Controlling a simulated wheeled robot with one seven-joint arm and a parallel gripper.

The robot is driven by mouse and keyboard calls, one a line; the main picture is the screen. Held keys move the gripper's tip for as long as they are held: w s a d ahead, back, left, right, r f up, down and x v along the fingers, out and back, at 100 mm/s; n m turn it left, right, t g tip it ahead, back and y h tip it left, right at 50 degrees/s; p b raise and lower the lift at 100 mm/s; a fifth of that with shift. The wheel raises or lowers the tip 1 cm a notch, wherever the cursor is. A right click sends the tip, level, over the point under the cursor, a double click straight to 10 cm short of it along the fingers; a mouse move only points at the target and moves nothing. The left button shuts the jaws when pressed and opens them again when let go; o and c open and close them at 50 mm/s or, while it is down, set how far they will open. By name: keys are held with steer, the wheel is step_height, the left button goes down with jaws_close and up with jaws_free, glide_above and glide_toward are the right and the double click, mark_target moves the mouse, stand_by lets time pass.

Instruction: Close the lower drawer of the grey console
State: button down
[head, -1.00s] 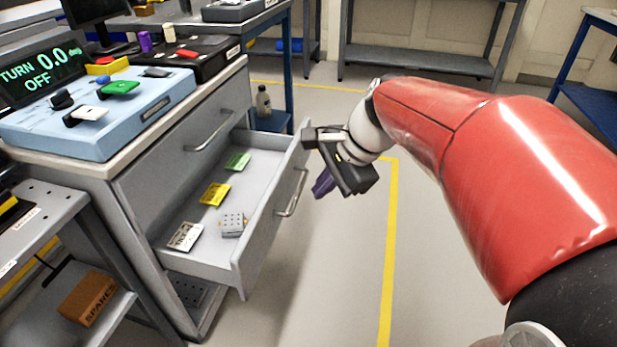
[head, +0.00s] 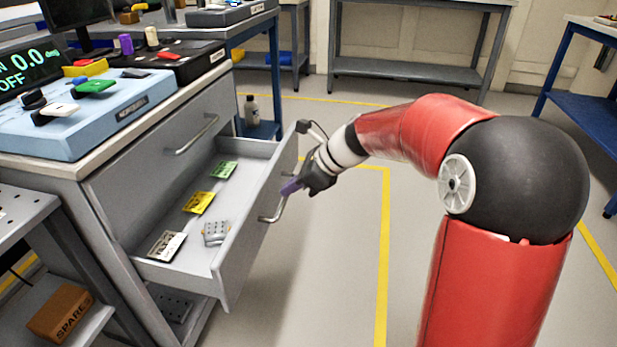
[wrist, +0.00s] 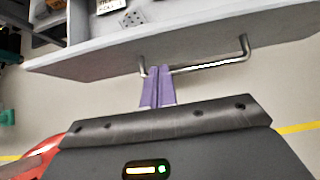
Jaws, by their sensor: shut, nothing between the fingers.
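The grey console (head: 105,195) stands at the left of the head view. Its lower drawer (head: 262,222) is pulled well out, with small cards and a small grey block inside. The upper drawer (head: 160,165) is shut. The lower drawer's bar handle (head: 275,208) is on its front and also shows in the wrist view (wrist: 210,67). My gripper (head: 289,187), with purple fingers, is just outside the drawer front, close to the handle. In the wrist view the fingers (wrist: 157,70) are together and empty, their tips by the handle's left part. I cannot tell whether they touch it.
A blue control box (head: 90,115) sits on the console top. A shelf with a cardboard box (head: 60,312) is at the lower left. A bottle (head: 251,110) stands behind the drawer. The floor (head: 340,240) right of the drawer is clear.

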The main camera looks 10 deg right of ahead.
mark_target(262, 191)
steer(key=shift+w+a, duration=0.25)
steer(key=shift+a, duration=0.35)
steer(key=shift+w+a, duration=0.2)
steer(key=shift+a, duration=0.45)
steer(key=shift+w+a, duration=0.25)
steer(key=shift+a, duration=0.35)
steer(key=shift+r, duration=0.1)
